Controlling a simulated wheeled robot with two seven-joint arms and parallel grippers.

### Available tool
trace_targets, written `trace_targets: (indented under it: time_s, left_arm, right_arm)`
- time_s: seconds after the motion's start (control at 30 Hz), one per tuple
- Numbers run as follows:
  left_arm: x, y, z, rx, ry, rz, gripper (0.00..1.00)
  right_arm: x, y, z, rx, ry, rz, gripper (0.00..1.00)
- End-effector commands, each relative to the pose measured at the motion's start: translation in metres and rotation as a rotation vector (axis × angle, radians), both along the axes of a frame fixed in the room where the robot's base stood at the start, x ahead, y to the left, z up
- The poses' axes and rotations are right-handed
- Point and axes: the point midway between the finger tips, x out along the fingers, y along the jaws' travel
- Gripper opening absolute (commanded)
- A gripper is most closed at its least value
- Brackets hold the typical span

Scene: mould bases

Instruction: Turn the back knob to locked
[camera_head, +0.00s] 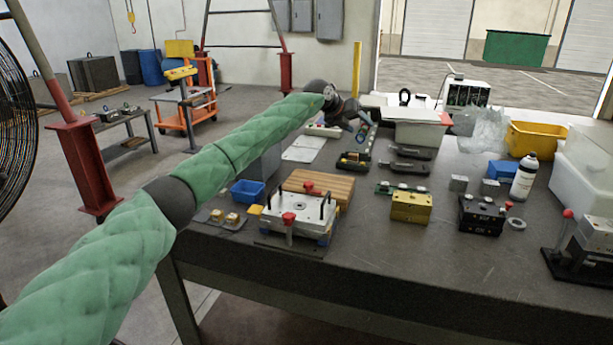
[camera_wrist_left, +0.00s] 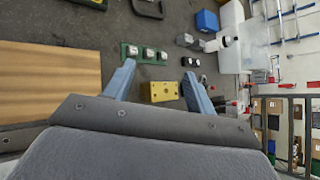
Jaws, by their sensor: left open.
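A metal mould base (camera_head: 297,213) stands near the table's left front edge, with black upright handles. The back knob (camera_head: 308,187) is red and sits at its far side. A second red knob (camera_head: 288,218) stands at its front. I cannot tell how either knob is turned. My left gripper (camera_head: 362,128) is above the far part of the table, well behind the mould base and apart from it. In the left wrist view its two blue-grey fingers (camera_wrist_left: 160,72) are spread with nothing held between them. The knobs cannot be made out there. My right gripper is not in view.
A wooden board (camera_head: 325,185) lies behind the mould base; a blue bin (camera_head: 248,192) stands to its left. A yellow block (camera_head: 411,207) and a black block (camera_head: 481,215) stand to the right. Bare table lies in front of them.

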Motion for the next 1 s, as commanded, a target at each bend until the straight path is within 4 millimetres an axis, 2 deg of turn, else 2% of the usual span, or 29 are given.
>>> trace_targets:
  time_s: [0.03, 0.1, 0.2, 0.3, 0.43, 0.6, 0.77, 1.0]
  left_arm:
    - [0.002, 0.017, -0.018, 0.079, 0.048, 0.017, 0.56]
    - [0.002, 0.041, -0.040, 0.190, 0.119, 0.042, 0.56]
    - [-0.004, 0.074, -0.066, 0.341, 0.225, 0.080, 0.56]
    - [-0.017, 0.102, -0.081, 0.481, 0.327, 0.116, 0.56]
    - [-0.038, 0.130, -0.090, 0.624, 0.447, 0.157, 0.56]
    - [-0.058, 0.148, -0.092, 0.715, 0.566, 0.185, 0.56]
    - [-0.063, 0.151, -0.094, 0.725, 0.599, 0.214, 0.56]
    - [-0.063, 0.151, -0.111, 0.723, 0.599, 0.215, 0.56]
  right_arm:
    - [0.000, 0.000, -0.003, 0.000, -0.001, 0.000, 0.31]
    - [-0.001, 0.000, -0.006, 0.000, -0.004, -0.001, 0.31]
    - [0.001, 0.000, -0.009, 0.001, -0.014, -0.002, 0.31]
    - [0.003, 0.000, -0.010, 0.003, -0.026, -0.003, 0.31]
    - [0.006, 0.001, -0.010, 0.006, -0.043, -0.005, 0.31]
    - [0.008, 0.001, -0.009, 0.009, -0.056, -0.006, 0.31]
    - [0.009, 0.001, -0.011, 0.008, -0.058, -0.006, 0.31]
    - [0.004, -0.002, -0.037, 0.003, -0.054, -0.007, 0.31]
